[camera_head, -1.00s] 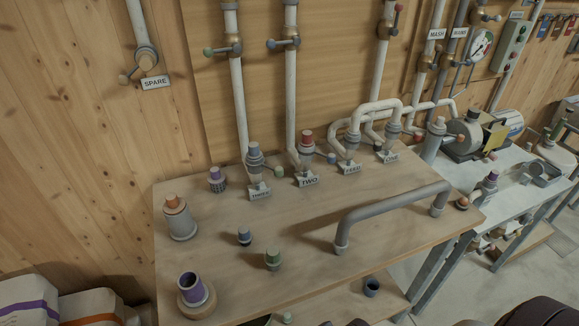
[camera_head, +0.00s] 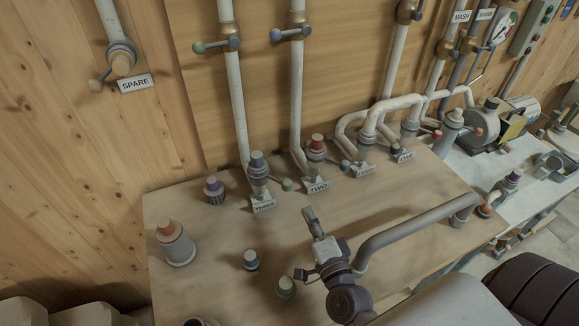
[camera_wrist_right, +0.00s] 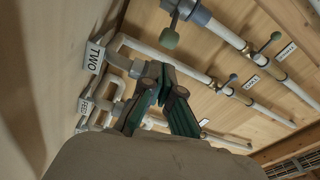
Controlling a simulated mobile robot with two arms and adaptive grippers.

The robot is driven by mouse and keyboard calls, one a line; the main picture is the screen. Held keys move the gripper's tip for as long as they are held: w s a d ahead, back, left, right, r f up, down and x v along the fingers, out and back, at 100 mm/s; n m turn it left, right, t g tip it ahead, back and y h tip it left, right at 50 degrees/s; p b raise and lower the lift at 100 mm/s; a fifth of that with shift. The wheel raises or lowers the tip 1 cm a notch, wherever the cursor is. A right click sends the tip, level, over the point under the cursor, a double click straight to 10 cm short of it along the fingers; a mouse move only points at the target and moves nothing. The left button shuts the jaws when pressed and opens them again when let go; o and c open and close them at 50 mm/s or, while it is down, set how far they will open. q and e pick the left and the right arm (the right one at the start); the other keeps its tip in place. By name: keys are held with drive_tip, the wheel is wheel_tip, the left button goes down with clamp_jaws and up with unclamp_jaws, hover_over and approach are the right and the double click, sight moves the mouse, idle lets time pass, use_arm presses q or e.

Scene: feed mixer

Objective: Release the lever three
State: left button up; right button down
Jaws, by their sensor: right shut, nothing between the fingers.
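The valve labelled THREE (camera_head: 257,168) stands at the back of the wooden bench, with its label (camera_head: 264,206) at its foot. Its lever sticks out to the right and ends in a green knob (camera_head: 287,184). A green-knobbed lever, apparently the same one, shows at the top of the right wrist view (camera_wrist_right: 169,38). My right gripper (camera_head: 309,216) is in front of the valve labelled TWO (camera_head: 316,152), with its fingers pointing up towards the back. My left gripper is not in view.
A grey pipe handle (camera_head: 410,225) arches over the bench right of my right arm. Capped fittings, including an orange-topped one (camera_head: 175,243), stand on the left part. White pipes rise along the wall behind.

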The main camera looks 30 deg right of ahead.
sight(278, 181)
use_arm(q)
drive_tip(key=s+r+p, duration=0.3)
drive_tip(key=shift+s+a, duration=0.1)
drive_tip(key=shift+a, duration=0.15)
use_arm(e)
drive_tip(key=w+d+r, duration=0.1)
drive_tip(key=w, duration=0.8)
drive_tip(key=shift+d+r, duration=0.15)
drive_tip(key=shift+d, duration=0.2)
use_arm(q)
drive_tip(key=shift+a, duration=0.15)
